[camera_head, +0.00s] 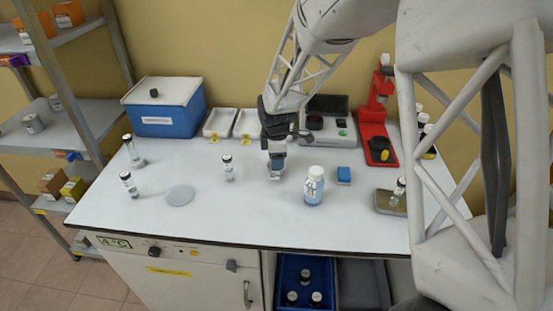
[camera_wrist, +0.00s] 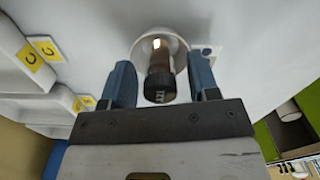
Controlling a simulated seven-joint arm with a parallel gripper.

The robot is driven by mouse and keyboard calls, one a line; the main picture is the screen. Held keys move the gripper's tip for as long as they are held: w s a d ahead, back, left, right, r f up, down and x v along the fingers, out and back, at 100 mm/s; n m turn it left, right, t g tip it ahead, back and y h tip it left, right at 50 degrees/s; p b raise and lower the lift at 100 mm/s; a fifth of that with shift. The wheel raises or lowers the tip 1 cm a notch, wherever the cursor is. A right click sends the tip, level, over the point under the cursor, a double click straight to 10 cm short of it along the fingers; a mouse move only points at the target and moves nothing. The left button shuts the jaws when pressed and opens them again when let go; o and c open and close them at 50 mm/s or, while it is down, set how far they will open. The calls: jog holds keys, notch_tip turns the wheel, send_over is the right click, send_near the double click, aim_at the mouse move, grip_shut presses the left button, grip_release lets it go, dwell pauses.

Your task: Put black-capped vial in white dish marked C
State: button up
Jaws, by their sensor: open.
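My gripper (camera_head: 276,174) points down over the middle of the white bench, with its fingers apart. In the wrist view, a black-capped vial (camera_wrist: 160,82) lies between the two blue fingers of my gripper (camera_wrist: 163,82), with a gap on each side. A pale round shape surrounds its far end; I cannot tell what it is. Two white dishes (camera_head: 218,123) (camera_head: 247,123) with yellow labels stand at the back of the bench, left of my gripper. In the wrist view, one dish (camera_wrist: 10,42) has a label reading C; the second dish's (camera_wrist: 45,106) letter is unreadable.
A blue box (camera_head: 166,112) stands left of the dishes.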

notch_tip(320, 180, up, 12)
dwell(0.6)
dwell(0.6)
jog(key=s+d+r+m+t, duration=0.1)
jog(key=s+d+r+m, duration=0.4)
jog(key=s+d, duration=0.3)
jog(key=s+d+r+m, duration=0.5)
jog(key=s+d, duration=0.3)
jog(key=s+d+m, duration=0.4)
jog(key=s+m, duration=0.1)
jog(key=s, duration=0.5)
jog(key=s+d+f+m+t, duration=0.1)
jog(key=s+d+m, duration=0.4)
jog(key=s, duration=0.5)
jog(key=shift+t, duration=0.3)
